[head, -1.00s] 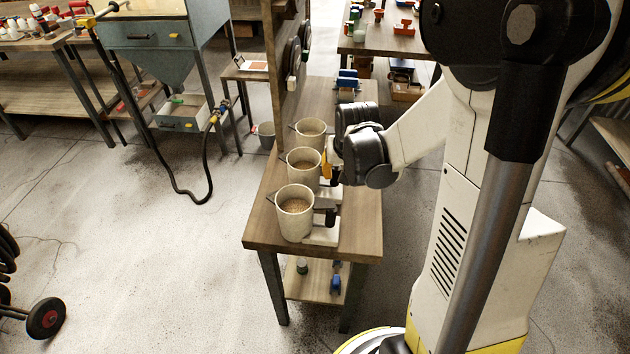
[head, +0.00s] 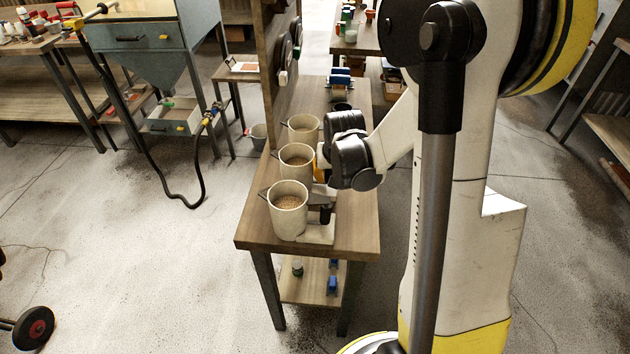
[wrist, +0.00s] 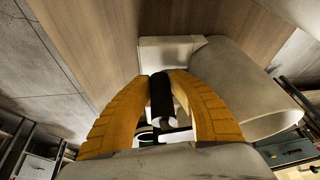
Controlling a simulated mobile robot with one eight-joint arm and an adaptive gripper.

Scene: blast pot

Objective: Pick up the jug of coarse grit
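Three pale jugs stand in a row on the wooden bench: a near one (head: 288,220), a middle one (head: 291,172) and a far one (head: 302,135). The near and middle ones show tan grit inside. No readable label tells me which grit is coarse. My gripper (head: 318,168) is at the right side of the middle jug, with its fingers mostly hidden by the wrist. In the wrist view, my gripper's yellow fingers (wrist: 161,76) close around a dark handle (wrist: 164,97) beside a pale jug (wrist: 235,88). The jug still appears to stand on its base.
An upright wooden panel (head: 282,85) rises at the bench's back left. A blasting cabinet (head: 143,45) with a hose stands further left.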

